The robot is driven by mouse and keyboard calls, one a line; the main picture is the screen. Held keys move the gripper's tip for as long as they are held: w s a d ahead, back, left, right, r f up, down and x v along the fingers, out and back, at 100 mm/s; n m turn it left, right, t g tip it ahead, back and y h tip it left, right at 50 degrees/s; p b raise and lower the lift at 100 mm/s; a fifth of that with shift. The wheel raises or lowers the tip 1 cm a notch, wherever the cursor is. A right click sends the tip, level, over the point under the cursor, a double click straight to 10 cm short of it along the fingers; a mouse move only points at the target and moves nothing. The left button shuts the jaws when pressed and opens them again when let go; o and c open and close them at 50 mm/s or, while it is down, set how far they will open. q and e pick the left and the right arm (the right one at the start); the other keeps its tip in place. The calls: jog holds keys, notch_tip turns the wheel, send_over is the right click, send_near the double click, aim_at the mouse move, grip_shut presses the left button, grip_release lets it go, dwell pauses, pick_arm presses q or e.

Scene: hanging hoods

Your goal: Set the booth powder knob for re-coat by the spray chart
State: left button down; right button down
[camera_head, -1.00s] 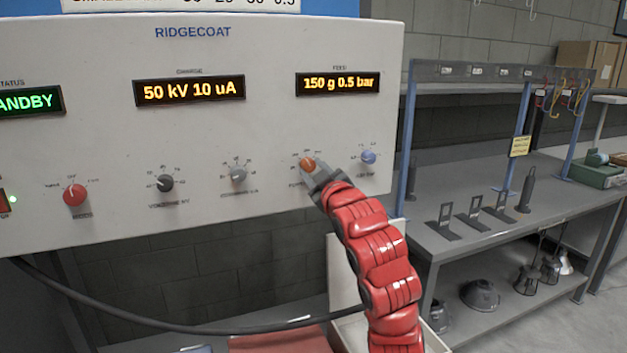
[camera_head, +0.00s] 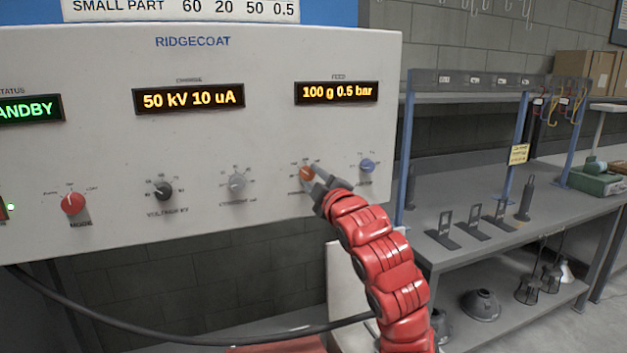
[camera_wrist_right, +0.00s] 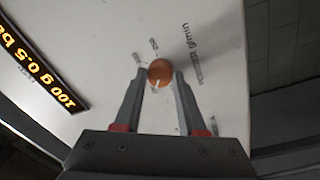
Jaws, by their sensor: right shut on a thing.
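The orange powder knob (camera_head: 306,174) is on the lower right of the white RIDGECOAT panel (camera_head: 90,125). My right gripper (camera_head: 313,175) is shut on it, and in the right wrist view the knob (camera_wrist_right: 160,72) sits between the two fingertips (camera_wrist_right: 160,76). The feed display (camera_head: 337,92) reads 100 g 0.5 bar. The charge display (camera_head: 190,99) reads 50 kV 10 uA. The spray chart (camera_head: 180,8) shows only its bottom row, SMALL PART 60 20 50 0.5; the rest is cut off. My left gripper is out of view.
A blue knob (camera_head: 367,166) is close to the right of my gripper. A grey knob (camera_head: 237,183), a black knob (camera_head: 163,190) and a red knob (camera_head: 73,203) are to the left. A black hose (camera_head: 180,328) hangs below. A grey workbench (camera_head: 480,250) stands at right.

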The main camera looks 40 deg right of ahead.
jog(key=shift+c, duration=2.4)
grip_release()
jog(key=b+v, duration=1)
jog(key=v, duration=0.7)
jog(key=shift+s, duration=0.2)
